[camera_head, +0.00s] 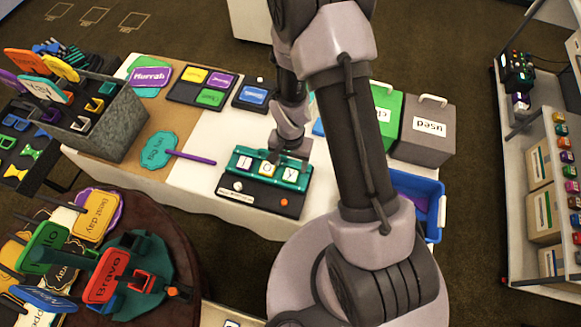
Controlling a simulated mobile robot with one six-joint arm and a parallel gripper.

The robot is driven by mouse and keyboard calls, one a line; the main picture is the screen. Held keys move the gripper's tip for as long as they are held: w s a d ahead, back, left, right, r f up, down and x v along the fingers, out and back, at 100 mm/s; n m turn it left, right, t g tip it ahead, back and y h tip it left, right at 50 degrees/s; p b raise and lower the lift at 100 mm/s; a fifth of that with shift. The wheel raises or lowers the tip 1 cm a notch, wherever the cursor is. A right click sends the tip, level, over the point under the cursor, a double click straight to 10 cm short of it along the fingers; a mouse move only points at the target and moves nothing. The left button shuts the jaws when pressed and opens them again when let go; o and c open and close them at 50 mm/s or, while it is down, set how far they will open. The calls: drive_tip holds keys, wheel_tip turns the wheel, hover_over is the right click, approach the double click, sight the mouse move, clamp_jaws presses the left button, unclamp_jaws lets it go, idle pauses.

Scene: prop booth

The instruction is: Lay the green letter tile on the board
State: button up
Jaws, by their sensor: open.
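A dark board (262,200) lies on the white table and carries a teal rack (245,160). My gripper (290,150) is open over the back edge of the rack, pointing down. I cannot tell whether it touches anything, and my arm hides part of the table behind.
A black tray (181,98) holds yellow, purple and green pieces. A teal sign (158,150) with a purple handle lies left of the board. A grey box marked "used" (428,140) and a blue bin (432,225) stand right.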

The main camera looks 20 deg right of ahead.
wheel_tip(320, 180, up, 25)
drive_tip(key=s+a+n+t, duration=0.1)
drive_tip(key=t, duration=0.2)
drive_tip(key=s+a+r+n+t+y, duration=0.1)
drive_tip(key=s+a+r+t+y, duration=0.1)
drive_tip(key=s+r, duration=0.9)
drive_tip(key=shift+s+a+r+n+t+p, duration=0.4)
drive_tip(key=shift+a+r+p, duration=0.05)
drive_tip(key=shift+r, duration=0.45)
drive_tip(key=shift+s, duration=0.1)
